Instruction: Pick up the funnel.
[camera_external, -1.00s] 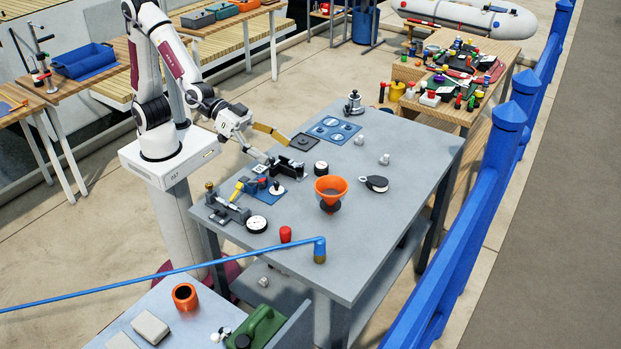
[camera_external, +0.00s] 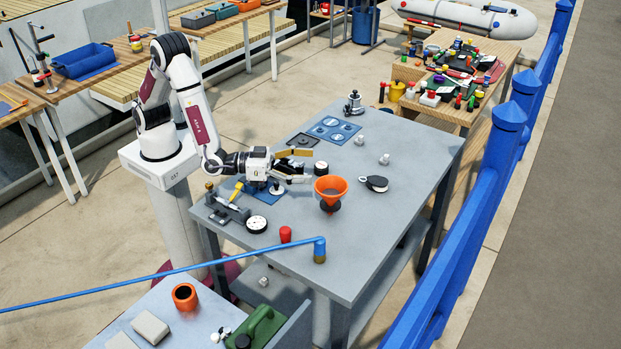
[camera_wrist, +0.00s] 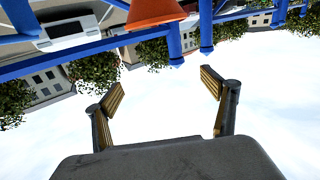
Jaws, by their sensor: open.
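The orange funnel (camera_external: 331,187) stands upright in a dark holder (camera_external: 330,207) on the grey table. My gripper (camera_external: 300,167) is open and empty, to the left of the funnel and apart from it, pointing towards it. In the wrist view the two yellow-padded fingers of my gripper (camera_wrist: 165,95) are spread wide with nothing between them. The funnel (camera_wrist: 153,10) shows there at the top edge, cut off by the frame and beyond the fingertips.
A red cup-like piece (camera_external: 285,234) and a round dial (camera_external: 256,224) lie nearer the front of the grey table (camera_external: 370,250). A pulley block (camera_external: 374,183) lies right of the funnel. A blue pole (camera_external: 170,273) crosses the table's front. Beneath my gripper is a blue plate (camera_external: 265,197).

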